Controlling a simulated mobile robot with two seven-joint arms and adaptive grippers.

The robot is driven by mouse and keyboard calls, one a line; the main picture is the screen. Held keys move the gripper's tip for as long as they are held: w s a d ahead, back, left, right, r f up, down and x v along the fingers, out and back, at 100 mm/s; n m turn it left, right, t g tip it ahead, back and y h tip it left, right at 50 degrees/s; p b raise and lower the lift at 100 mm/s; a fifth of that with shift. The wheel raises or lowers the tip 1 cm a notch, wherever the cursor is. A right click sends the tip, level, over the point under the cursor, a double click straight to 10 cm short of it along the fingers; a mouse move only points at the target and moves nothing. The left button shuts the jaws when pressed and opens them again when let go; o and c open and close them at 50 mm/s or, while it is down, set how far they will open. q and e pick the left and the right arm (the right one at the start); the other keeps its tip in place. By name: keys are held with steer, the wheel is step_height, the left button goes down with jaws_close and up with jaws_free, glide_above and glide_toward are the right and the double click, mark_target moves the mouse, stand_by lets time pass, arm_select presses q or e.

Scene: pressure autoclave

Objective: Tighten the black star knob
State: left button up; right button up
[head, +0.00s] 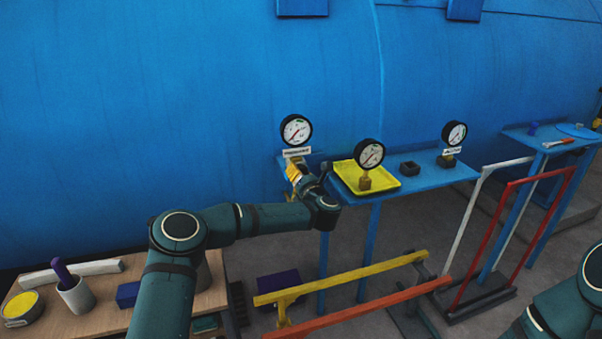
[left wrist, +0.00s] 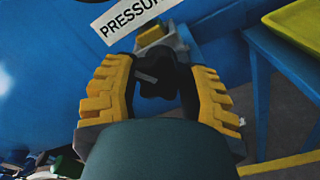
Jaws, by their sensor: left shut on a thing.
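The black star knob (left wrist: 155,78) sits below the white PRESSURE label (left wrist: 128,12) in the left wrist view. My left gripper (left wrist: 158,90) has its yellow fingers on both sides of the knob and is shut on it. In the head view my left gripper (head: 294,172) is just under the pressure gauge (head: 296,130) at the blue vessel; the knob is hidden there by the gripper and arm. My right arm shows at the lower right of the head view, with its gripper out of the frame.
A yellow tray (head: 387,186) with a loose gauge (head: 369,154) lies on the blue shelf (head: 447,176) to the right. Another gauge (head: 454,134) stands beyond a dark block (head: 409,168). Yellow (head: 345,277) and red (head: 362,308) rails stand in front. A wooden bench (head: 112,288) is at lower left.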

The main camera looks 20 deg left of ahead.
arm_select(q)
steer(key=m, duration=0.4)
steer(key=m+p, duration=0.1)
steer(key=m, duration=0.1)
steer(key=shift+r, duration=0.25)
steer(key=m+p, duration=0.1)
steer(key=m, duration=0.5)
steer(key=shift+r+m, duration=0.15)
steer(key=shift+m, duration=0.25)
steer(key=m+p, duration=0.2)
steer(key=m, duration=0.4)
steer(key=shift+r, duration=0.1)
steer(key=m+p, duration=0.1)
steer(key=m, duration=0.2)
steer(key=shift+m, duration=0.3)
steer(key=shift+m+p, duration=0.35)
steer(key=shift+m, duration=0.65)
steer(key=o, duration=1.2)
